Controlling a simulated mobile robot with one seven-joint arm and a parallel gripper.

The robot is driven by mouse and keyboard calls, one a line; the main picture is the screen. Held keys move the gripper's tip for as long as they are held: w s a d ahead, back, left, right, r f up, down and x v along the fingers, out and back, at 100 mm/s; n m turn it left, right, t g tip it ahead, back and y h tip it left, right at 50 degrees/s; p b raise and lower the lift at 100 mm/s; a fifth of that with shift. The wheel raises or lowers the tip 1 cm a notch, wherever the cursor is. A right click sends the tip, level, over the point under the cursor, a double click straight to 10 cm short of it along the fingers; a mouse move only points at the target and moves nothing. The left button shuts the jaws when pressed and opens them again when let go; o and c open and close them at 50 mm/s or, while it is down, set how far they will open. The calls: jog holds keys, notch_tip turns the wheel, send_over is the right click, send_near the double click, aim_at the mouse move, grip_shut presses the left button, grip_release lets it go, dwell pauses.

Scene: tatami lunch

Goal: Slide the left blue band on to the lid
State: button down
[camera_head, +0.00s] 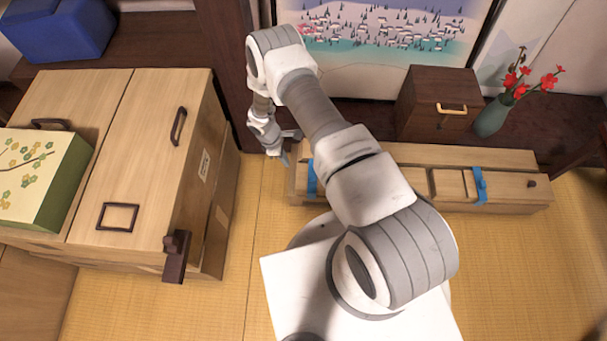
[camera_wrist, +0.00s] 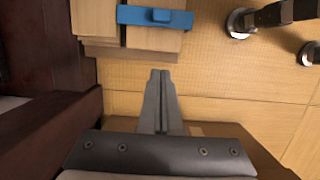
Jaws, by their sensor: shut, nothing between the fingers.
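A long, low wooden box (camera_head: 520,198) lies on the mat. The left blue band (camera_head: 312,180) wraps across its left end, partly hidden behind my arm. In the wrist view the blue band (camera_wrist: 130,15) lies across the box end and has a small raised blue knob. A second blue band (camera_head: 480,186) is on the right part of the box. My arm hides the middle of the box top, and I cannot tell where the lid's edges are. My gripper (camera_wrist: 160,72) is shut and empty, its tips apart from the band and just below it in the wrist view.
A wooden cabinet (camera_head: 140,160) with dark handles stands left of my gripper. A dark wooden ledge borders the left of the wrist view (camera_wrist: 45,110). A dark box (camera_head: 435,95) and a vase with red flowers (camera_head: 493,117) stand behind the long box. The mat (camera_head: 530,270) at right is clear.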

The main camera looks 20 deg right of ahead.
aim_at(312, 178)
dwell(0.3)
jog(key=b+x, duration=0.4)
jog(key=x, duration=0.6)
jog(key=shift+f, duration=0.25)
jog(key=d, duration=0.2)
jog(key=shift+s+d+r, duration=0.2)
jog(key=shift+s+d, duration=0.1)
jog(key=shift+s, duration=0.1)
jog(key=shift+s+d, duration=0.25)
jog(key=shift+d, duration=0.4)
jog(key=shift+d, duration=0.1)
